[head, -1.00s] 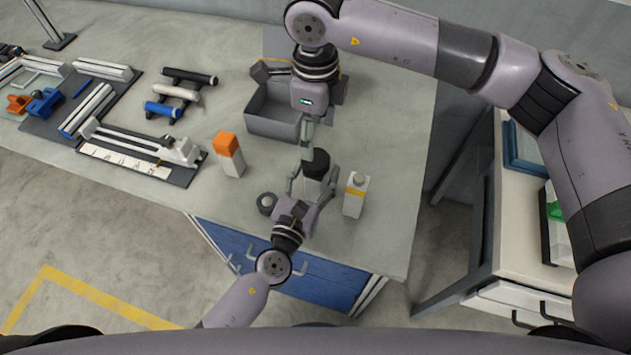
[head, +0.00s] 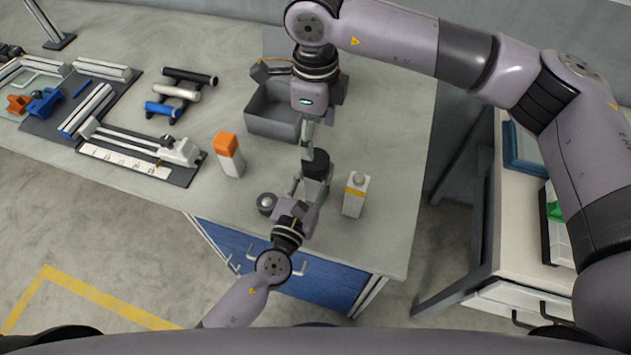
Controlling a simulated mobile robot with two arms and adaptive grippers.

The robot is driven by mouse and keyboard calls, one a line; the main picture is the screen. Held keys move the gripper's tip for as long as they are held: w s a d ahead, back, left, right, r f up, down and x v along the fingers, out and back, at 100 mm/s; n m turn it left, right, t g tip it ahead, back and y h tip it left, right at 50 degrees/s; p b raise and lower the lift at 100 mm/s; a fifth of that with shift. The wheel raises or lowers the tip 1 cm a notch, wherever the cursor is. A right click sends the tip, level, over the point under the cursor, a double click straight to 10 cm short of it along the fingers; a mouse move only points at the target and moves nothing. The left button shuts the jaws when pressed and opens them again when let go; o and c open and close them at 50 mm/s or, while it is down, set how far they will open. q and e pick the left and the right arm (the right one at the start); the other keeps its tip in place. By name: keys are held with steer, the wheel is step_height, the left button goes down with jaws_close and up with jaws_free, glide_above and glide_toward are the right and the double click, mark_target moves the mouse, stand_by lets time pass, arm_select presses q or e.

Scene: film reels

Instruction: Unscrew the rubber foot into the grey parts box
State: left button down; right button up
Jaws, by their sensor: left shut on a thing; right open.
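A black round piece that looks like the rubber foot (head: 316,163) sits on top of a pale grey body (head: 316,187) on the bench's front part. My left gripper (head: 313,188) comes from the front and is shut on this pale body, below the black piece. My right gripper (head: 307,145) points down just behind and above the black piece. It is open; its fingers overlap in this view, and I cannot tell whether they touch the black piece. The grey parts box (head: 262,127) stands behind and to the left, partly hidden by my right gripper.
A white bottle with a yellow band (head: 354,195) stands close to the right of my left gripper. An orange-topped block (head: 229,155) stands to the left. A small round grey thing (head: 266,203) is beside my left gripper. A roller rack (head: 176,92) and rail fixtures lie farther left.

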mark_target(315, 159)
steer(key=m, duration=1.8)
steer(key=shift+m, duration=0.4)
steer(key=m, duration=0.3)
steer(key=shift+m, duration=0.4)
steer(key=m, duration=0.4)
steer(key=shift+f, duration=0.65)
step_height(315, 159, down, 7)
steer(key=shift+r, duration=0.1)
